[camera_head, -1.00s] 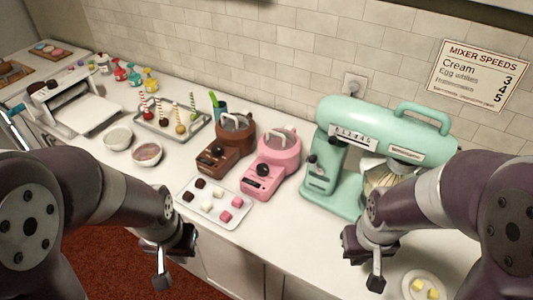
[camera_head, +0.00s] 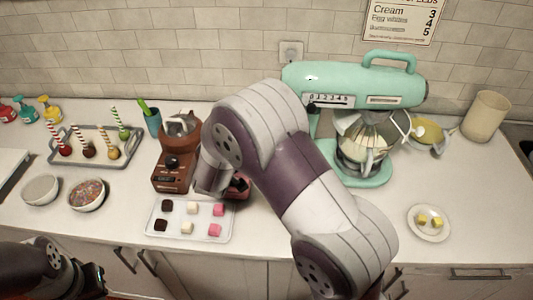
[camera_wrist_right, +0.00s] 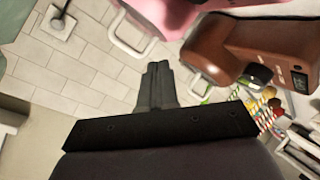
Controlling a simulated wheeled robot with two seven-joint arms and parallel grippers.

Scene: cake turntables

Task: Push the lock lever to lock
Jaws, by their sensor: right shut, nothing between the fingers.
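The teal stand mixer (camera_head: 400,92) stands against the back wall in the head view, its head lying over a bowl (camera_head: 360,160) with a whisk in it. A small dark knob (camera_head: 312,107) shows at the left of its side. My right arm crosses in front of the mixer's left and lower body, and I cannot make out the lock lever. My right gripper is hidden behind that arm in the head view. In the right wrist view its fingers (camera_wrist_right: 158,86) are shut and empty. My left gripper (camera_head: 92,280) is low at the left, its jaws unclear.
The brown melter (camera_head: 172,172) stands left of my right arm; the pink melter is mostly hidden there but shows in the wrist view (camera_wrist_right: 165,14). A tray of sweets (camera_head: 190,230) lies in front. A plate (camera_head: 429,236) sits right, with bare counter around it.

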